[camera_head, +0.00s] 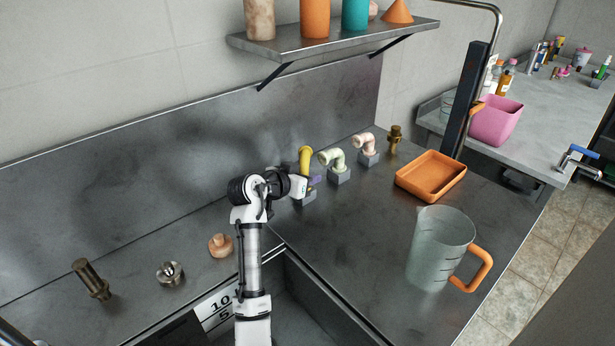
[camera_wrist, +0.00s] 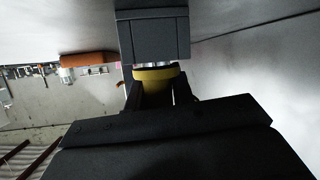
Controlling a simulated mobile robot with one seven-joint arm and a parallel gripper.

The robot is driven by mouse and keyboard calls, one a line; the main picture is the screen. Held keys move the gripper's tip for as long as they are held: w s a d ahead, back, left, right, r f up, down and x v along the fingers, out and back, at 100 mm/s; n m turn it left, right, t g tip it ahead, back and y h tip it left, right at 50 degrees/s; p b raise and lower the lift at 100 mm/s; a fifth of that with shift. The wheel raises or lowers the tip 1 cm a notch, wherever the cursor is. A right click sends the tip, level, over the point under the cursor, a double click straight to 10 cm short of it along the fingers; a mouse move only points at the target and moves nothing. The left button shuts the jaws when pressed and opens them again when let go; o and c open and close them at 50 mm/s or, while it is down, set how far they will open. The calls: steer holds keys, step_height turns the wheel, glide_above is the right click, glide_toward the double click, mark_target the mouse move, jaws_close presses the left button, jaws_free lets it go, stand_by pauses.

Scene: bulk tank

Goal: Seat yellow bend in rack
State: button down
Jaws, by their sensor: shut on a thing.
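The yellow bend (camera_head: 305,155) is a curved pipe piece at the left end of a row of bends. My gripper (camera_head: 306,180) is around it from the left and partly hides it. In the wrist view the gripper's dark fingers (camera_wrist: 155,92) are shut on the yellow bend (camera_wrist: 155,74). The rack is a row of grey blocks; its leftmost block (camera_head: 307,197) is below the yellow bend. This block (camera_wrist: 153,35) also shows in the wrist view, with a short silvery part between it and the bend. I cannot tell how deep the bend sits.
A pale green bend (camera_head: 333,158) and a pink bend (camera_head: 364,143) stand on neighbouring blocks to the right. A brass fitting (camera_head: 395,139), an orange tray (camera_head: 431,176) and a clear jug (camera_head: 439,247) are farther right. A shelf (camera_head: 335,42) hangs above. The counter before the blocks is clear.

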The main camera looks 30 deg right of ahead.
steer(key=shift+f, duration=0.3)
steer(key=c, duration=1.1)
jaws_free()
steer(key=shift+a+r, duration=0.1)
